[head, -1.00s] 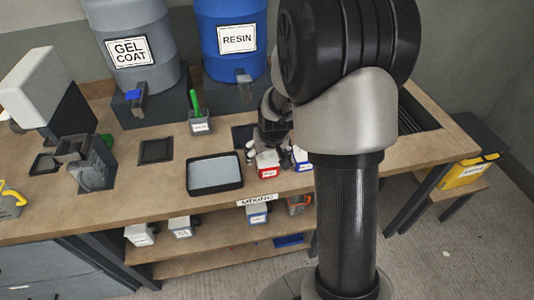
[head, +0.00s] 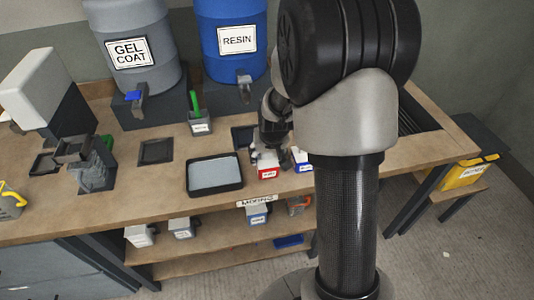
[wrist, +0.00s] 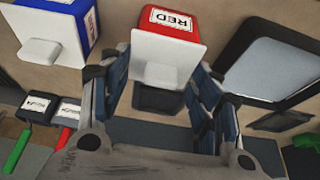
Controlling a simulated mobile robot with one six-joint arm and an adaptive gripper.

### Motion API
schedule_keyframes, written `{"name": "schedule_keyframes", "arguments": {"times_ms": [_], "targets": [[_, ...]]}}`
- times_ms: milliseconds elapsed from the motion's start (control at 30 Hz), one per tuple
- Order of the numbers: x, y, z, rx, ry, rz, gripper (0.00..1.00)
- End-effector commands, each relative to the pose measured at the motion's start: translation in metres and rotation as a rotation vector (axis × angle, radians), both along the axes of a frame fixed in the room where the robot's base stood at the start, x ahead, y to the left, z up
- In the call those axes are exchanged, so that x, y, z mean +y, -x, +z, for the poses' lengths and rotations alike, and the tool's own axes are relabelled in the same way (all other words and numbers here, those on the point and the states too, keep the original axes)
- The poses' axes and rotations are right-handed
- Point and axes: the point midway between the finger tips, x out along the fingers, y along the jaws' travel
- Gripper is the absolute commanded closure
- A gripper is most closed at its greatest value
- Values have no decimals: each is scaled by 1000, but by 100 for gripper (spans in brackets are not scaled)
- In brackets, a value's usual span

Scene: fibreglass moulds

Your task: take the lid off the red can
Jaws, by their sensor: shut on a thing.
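The red can (head: 268,172) stands on the workbench near its front edge, and its label reads RED in the wrist view (wrist: 173,20). A white lid with a grip tab (wrist: 168,47) covers the can's top; I see no clear gap between lid and can. My gripper (head: 268,150) is above the can in the head view. In the wrist view its blue-padded fingers (wrist: 160,82) are on either side of the lid's tab, shut on the lid. The exact contact is partly hidden.
A blue can (head: 302,160) with a white lid stands close at the right. A black tray (head: 214,188) with a pale surface lies left of the red can. A pot with a green handle (head: 199,122) and the resin barrel (head: 235,65) stand behind.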

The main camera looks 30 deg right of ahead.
Motion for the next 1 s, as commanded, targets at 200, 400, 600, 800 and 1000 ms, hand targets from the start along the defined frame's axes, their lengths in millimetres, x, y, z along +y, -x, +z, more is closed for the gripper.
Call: {"name": "schedule_keyframes", "arguments": {"times_ms": [200, 400, 600, 800, 1000], "targets": [[0, 0, 7, -1, 0, 0, 65], [0, 0, 13, -1, 0, 0, 65], [0, 0, 19, -1, 0, 0, 65], [0, 0, 25, -1, 0, 0, 65], [0, 0, 31, -1, 0, 0, 65]]}}
